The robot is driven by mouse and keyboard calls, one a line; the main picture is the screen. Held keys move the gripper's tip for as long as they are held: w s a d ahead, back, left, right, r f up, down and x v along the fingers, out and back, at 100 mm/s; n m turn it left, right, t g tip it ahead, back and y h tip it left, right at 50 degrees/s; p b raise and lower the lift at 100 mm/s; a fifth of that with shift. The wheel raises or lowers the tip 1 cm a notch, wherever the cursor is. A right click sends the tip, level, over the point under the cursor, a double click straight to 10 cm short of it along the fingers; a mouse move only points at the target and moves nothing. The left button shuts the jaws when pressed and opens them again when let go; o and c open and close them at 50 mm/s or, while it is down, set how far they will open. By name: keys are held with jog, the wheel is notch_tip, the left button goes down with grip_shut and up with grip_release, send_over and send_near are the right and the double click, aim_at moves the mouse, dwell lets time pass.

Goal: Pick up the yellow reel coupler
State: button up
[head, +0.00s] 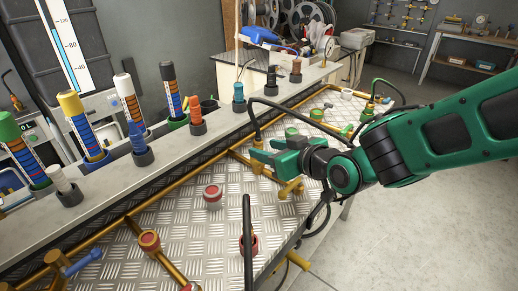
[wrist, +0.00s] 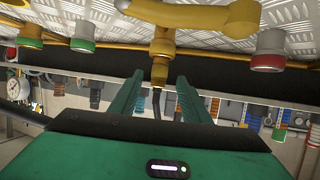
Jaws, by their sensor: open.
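In the wrist view a yellow coupler (wrist: 159,72) is joined to a yellow pipe fitting (wrist: 162,42), with a dark hose (wrist: 157,103) at its other end. My gripper (wrist: 160,80) is open, with its two green fingers one on each side of the coupler's line. I cannot tell whether either finger touches it. In the head view my gripper (head: 258,158) is over the tread-plate panel, close to the yellow pipe. A small yellow part (head: 257,143) shows at the end of a black hose just behind the fingers; the fingers partly hide this area.
The metal panel (head: 185,228) carries yellow pipes (head: 205,182), a red-topped knob (head: 212,191) and a green-topped knob (head: 292,132). A black hose loop (head: 247,225) rises at the front. Coloured cylinders, including a yellow-capped one (head: 82,125), stand along the grey ledge.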

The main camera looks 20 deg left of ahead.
aim_at(262, 145)
jog(key=x, duration=0.5)
jog(key=shift+w+r, duration=0.15)
jog(key=shift+r, duration=0.15)
jog(key=shift+d, duration=0.1)
grip_shut()
